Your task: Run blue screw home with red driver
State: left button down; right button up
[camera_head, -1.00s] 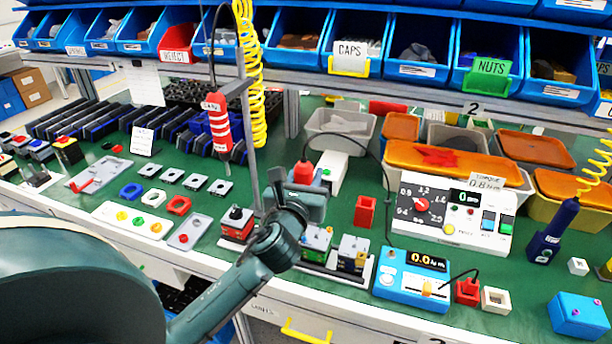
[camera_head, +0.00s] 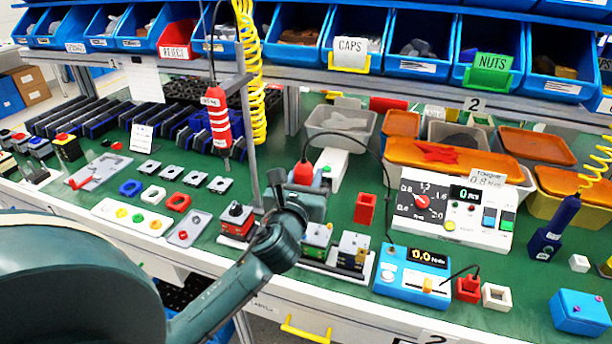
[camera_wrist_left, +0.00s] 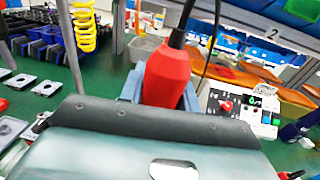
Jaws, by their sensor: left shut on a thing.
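My left gripper (camera_head: 306,192) is shut around a red driver (camera_head: 303,173), held upright over the row of switch units. The driver's red body also shows in the left wrist view (camera_wrist_left: 167,76), with a black cable leaving its top. Its bit is hidden behind my gripper and wrist. Below and beside the wrist are switch units: one with a black knob (camera_head: 236,214) at left, and two (camera_head: 317,238) (camera_head: 354,248) on a white fixture at right. I cannot make out the blue screw. My right gripper is not in view.
Another red driver (camera_head: 215,120) hangs by a post left of my wrist. A white torque box (camera_head: 450,212) and a blue meter (camera_head: 413,273) stand at right. A dark blue driver (camera_head: 553,232) stands farther right. Loose parts and trays cover the left bench.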

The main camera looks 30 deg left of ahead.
pick_arm(q)
jog(key=shift+f, duration=0.1)
dwell(0.3)
jog(key=shift+f, duration=0.15)
dwell(0.8)
jog(key=shift+f, duration=0.1)
dwell(0.5)
dwell(0.8)
